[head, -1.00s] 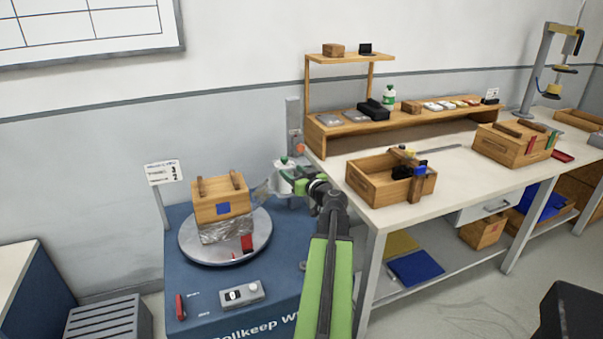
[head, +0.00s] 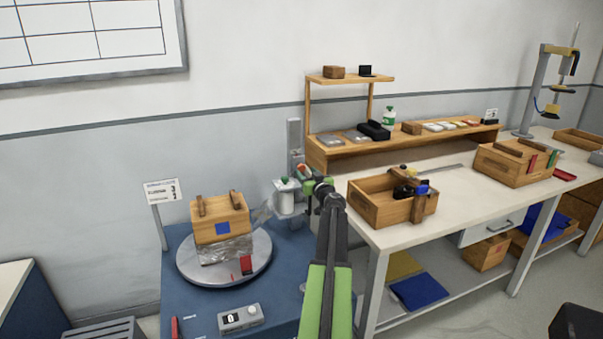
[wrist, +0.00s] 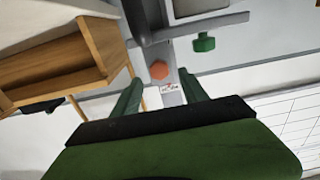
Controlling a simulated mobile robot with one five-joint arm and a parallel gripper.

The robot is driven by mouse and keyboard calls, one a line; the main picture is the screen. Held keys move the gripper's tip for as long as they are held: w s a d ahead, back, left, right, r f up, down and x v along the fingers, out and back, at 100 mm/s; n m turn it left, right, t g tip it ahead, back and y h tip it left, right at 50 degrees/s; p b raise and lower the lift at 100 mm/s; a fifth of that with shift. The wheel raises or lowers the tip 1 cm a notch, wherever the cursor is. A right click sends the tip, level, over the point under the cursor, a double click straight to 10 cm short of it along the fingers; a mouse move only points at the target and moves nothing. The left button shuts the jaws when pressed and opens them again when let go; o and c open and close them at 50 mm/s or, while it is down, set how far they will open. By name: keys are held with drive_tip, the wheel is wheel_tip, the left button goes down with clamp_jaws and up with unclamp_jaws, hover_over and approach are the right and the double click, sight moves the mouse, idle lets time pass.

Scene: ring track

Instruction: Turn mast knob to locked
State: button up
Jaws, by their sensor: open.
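The orange mast knob (wrist: 159,70) shows in the wrist view as a faceted knob on the grey mast, with a small label just beyond it. In the head view the mast (head: 294,138) stands upright behind the turntable, and the knob (head: 302,169) is partly covered by my gripper (head: 312,184). In the wrist view my gripper (wrist: 160,78) is open, its two green fingers apart, with the knob appearing between and just beyond the fingertips. I see no clear contact. The label is too small to read.
A green knob (wrist: 204,42) sits near the orange one. A workbench (head: 420,215) with an open wooden box (head: 370,205) and shelf (head: 325,155) stands close on the right.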

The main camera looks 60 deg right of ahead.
sight(302, 168)
drive_tip(key=shift+x, duration=1.75)
